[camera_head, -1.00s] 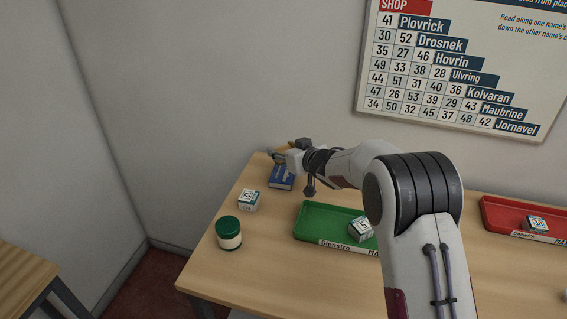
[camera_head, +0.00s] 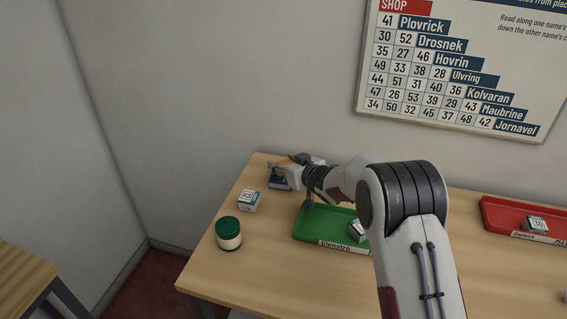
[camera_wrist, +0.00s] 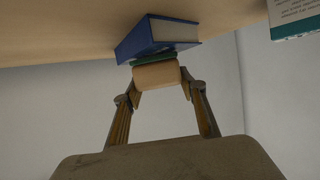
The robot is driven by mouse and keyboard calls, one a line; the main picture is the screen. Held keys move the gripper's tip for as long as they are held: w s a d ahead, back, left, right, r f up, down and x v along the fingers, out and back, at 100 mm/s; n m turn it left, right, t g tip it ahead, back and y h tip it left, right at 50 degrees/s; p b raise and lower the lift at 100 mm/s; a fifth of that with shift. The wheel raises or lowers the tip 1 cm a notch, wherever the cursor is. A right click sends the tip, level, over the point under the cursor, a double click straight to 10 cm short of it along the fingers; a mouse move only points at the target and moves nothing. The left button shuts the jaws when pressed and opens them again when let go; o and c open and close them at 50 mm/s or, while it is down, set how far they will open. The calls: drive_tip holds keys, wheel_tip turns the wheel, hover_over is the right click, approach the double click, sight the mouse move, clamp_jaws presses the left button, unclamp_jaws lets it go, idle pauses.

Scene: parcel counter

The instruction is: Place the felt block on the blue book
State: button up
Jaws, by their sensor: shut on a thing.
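The blue book (camera_head: 276,184) lies at the back left of the counter, partly hidden by my gripper in the head view. In the wrist view the book (camera_wrist: 150,36) shows a blue cover and pale pages. The felt block (camera_wrist: 157,76), pale wood with a dark green felt layer, is between my gripper's fingertips (camera_wrist: 160,88). My gripper is shut on it. The felt side faces the book and seems to touch it or be very close; I cannot tell which. In the head view my gripper (camera_head: 284,164) is over the book.
A small white-green box (camera_head: 248,201) and a green-lidded jar (camera_head: 228,233) stand at the left. A green tray (camera_head: 309,235) with a small box (camera_head: 356,232) is in front of my arm. A red tray (camera_head: 498,216) holds another box (camera_head: 537,224).

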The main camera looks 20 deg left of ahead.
drive_tip(key=shift+f, duration=0.15)
drive_tip(key=o, duration=1.1)
drive_tip(key=shift+o, duration=0.2)
drive_tip(key=shift+r, duration=0.2)
drive_tip(key=v, duration=1.2)
idle(0.5)
